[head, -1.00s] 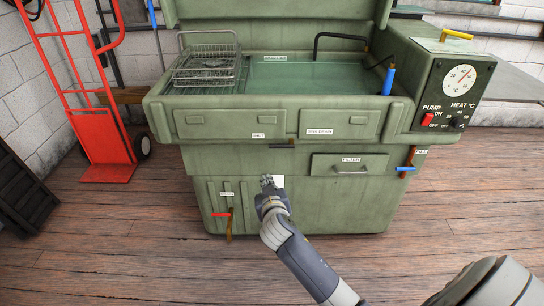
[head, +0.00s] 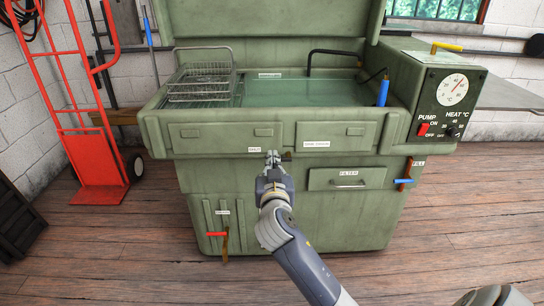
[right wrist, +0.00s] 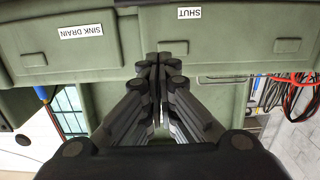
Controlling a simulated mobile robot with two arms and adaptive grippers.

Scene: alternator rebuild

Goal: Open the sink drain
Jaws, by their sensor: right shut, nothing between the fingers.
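The green parts-washing sink (head: 335,133) has a front panel with a SINK DRAIN label (head: 316,143) and, left of it, a SHUT label (head: 255,150). Both labels also show upside down in the right wrist view, SINK DRAIN (right wrist: 82,31) and SHUT (right wrist: 189,12). A small dark handle (head: 287,155) shows just under the front lip, mostly hidden behind my right gripper (head: 272,156). The gripper is shut and empty, its fingertips at the lip near the SHUT label. I cannot tell whether it touches the handle. My left gripper is out of view.
Liquid (head: 295,93) stands in the basin beside a wire basket (head: 200,88). A red-handled valve (head: 218,234) is low on the left, a blue-handled FILL valve (head: 404,181) on the right. A FILTER drawer (head: 347,179) is below. A red hand truck (head: 98,160) stands left.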

